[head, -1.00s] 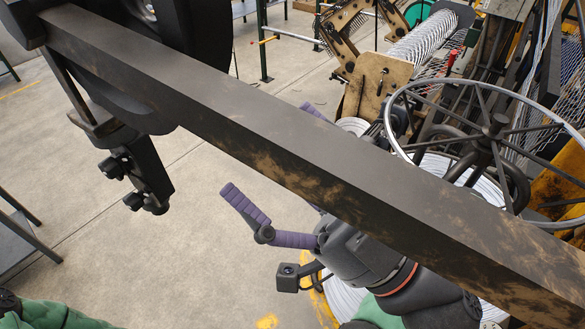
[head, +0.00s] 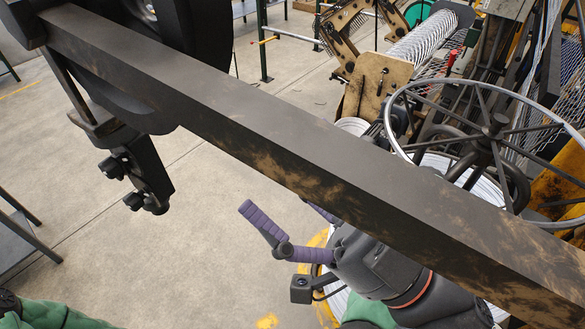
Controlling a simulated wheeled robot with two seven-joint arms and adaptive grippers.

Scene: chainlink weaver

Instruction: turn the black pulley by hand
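A large black wheel-shaped part (head: 190,60), which looks like the black pulley, is cut off by the top left edge. A long dark beam (head: 300,150) runs from it toward the lower right. My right gripper (head: 284,207) is below the beam at mid-picture, well apart from the black wheel. One purple finger points up and left. The other is mostly hidden behind the beam. The fingers are spread, with nothing visible between them. My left gripper is not in view.
A grey spoked handwheel (head: 495,130) stands at the right by the wire-mesh machine (head: 430,40). A black bracket (head: 148,180) hangs under the beam at left. A dark table (head: 22,240) is at the left edge. The concrete floor between is clear.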

